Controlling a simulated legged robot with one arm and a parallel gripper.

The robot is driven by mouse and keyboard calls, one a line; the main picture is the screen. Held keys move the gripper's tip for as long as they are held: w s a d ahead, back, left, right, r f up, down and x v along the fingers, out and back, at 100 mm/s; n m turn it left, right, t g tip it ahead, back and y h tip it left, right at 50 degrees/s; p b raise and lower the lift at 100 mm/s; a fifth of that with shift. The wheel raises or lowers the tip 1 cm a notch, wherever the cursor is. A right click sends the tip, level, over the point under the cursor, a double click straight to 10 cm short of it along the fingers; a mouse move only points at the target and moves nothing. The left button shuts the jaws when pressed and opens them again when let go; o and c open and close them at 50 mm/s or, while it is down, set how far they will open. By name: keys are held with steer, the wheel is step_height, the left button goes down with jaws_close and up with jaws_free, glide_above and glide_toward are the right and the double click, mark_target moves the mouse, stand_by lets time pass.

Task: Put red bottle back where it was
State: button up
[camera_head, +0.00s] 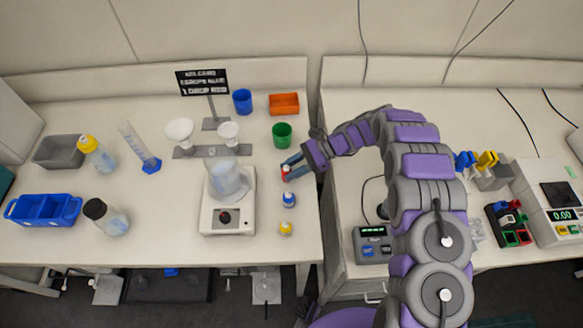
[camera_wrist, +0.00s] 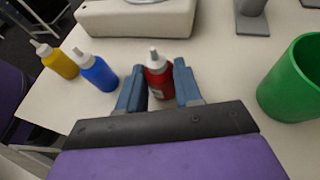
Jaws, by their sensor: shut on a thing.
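The red bottle (camera_wrist: 159,76), with a pale nozzle, is upright between the two blue-grey fingers of my gripper (camera_wrist: 159,88) in the wrist view. The gripper is shut on it. In the head view my gripper (camera_head: 291,168) is at the right part of the left table, and a little of the red bottle (camera_head: 286,171) shows there. The bottle's lower part is hidden by the gripper in the wrist view, so I cannot tell whether its base touches the table.
A blue bottle (camera_head: 288,199) and a yellow bottle (camera_head: 286,228) stand in a row nearer the table's front edge. The stirrer plate (camera_head: 228,222) with a beaker (camera_head: 227,180) is to the left. A green cup (camera_head: 282,134) stands just behind my gripper.

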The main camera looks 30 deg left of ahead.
steer(key=o, duration=0.9)
steer(key=shift+o, duration=0.2)
steer(key=p+v, duration=0.1)
steer(key=v, duration=1.1)
steer(key=shift+p, duration=0.3)
steer(key=shift+r, duration=0.1)
